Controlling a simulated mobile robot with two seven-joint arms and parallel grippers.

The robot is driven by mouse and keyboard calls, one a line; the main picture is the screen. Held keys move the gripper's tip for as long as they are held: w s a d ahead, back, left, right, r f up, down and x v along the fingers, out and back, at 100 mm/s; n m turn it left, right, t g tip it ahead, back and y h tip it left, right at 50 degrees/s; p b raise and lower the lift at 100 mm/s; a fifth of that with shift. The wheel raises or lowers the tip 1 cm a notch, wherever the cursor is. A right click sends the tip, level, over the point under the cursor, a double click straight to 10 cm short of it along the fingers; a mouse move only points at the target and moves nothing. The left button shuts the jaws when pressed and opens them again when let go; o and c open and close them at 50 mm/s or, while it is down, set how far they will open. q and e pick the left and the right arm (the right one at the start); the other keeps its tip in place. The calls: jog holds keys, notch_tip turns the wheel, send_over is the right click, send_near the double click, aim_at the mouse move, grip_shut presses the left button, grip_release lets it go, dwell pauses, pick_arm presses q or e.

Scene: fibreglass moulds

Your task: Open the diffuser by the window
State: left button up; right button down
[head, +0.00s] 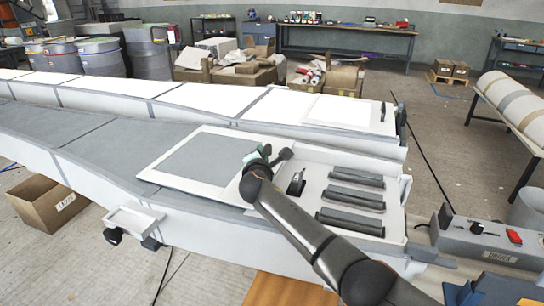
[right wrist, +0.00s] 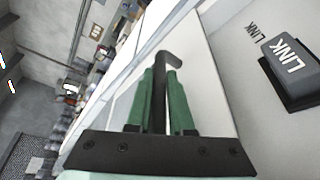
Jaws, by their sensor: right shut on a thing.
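My right gripper (head: 262,155) reaches over the near white mould. In the right wrist view, its green fingers (right wrist: 160,98) are shut on a dark handle (right wrist: 167,58) with a bent end. The handle also shows in the head view (head: 285,154), partly hidden by the gripper. A black switch (head: 296,183) stands beside it, marked LINK in the right wrist view (right wrist: 290,62). Several dark slotted bars (head: 354,198) lie on the white panel to the right. Which part is the diffuser, I cannot tell. No window shows clearly. My left gripper is not in view.
A second long mould (head: 230,100) runs behind, with a similar dark handle (head: 383,111) at its right end. A control box (head: 485,240) with a red switch stands at the right. A cardboard box (head: 48,205) sits on the floor at left. Drums and benches stand behind.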

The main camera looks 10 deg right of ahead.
dwell(0.3)
jog(key=c, duration=1.1)
grip_release()
jog(key=shift+s, duration=0.15)
jog(key=shift+s+r, duration=0.1)
jog(key=shift+s, duration=0.15)
jog(key=p+v, duration=0.2)
jog(key=v, duration=0.9)
jog(key=shift+s+a+r, duration=0.1)
jog(key=shift+s+a, duration=0.05)
jog(key=shift+s, duration=0.15)
